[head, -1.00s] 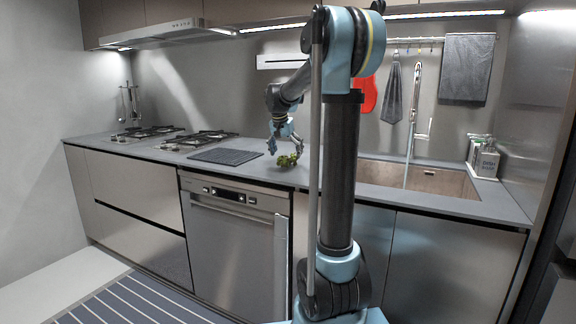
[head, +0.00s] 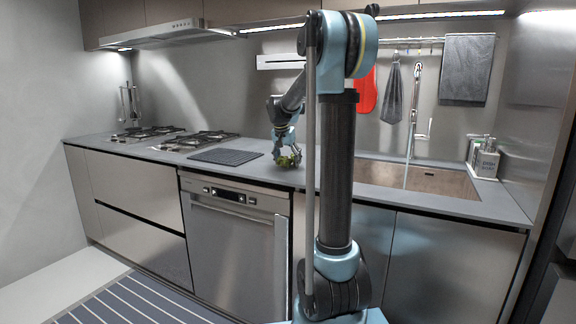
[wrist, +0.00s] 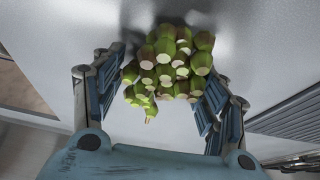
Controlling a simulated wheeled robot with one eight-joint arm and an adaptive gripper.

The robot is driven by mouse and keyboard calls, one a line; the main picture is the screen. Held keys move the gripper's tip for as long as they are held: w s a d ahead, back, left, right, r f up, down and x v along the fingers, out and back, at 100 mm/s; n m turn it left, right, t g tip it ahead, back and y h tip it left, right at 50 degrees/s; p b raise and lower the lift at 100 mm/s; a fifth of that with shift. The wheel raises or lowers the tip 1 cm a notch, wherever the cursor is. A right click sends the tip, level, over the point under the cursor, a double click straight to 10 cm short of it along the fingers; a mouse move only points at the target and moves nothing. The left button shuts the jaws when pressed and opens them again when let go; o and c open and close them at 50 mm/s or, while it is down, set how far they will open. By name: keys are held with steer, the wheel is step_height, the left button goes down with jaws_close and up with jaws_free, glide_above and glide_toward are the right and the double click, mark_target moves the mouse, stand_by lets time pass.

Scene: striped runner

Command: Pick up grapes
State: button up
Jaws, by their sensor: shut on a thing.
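The grapes (head: 289,161) are a green bunch at the front part of the grey counter, between the dark mat and the sink. In the wrist view the bunch (wrist: 168,62) sits between the two blue fingers, with its stem end toward the palm. My gripper (head: 287,150) is over the bunch from above, and in the wrist view my gripper (wrist: 160,88) has a finger against each side of it. The gripper is shut on the grapes. I cannot tell whether the bunch is still touching the counter.
A dark ridged mat (head: 226,157) lies left of the grapes, with gas burners (head: 200,140) beyond it. The sink (head: 420,180) is to the right, with a tall faucet (head: 413,125) and soap bottles (head: 486,160). The counter's front edge is close to the grapes.

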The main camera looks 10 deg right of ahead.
mark_target(288, 156)
steer(key=shift+r, duration=0.1)
step_height(288, 156, up, 10)
steer(key=shift+f, duration=0.1)
stand_by(0.4)
stand_by(0.4)
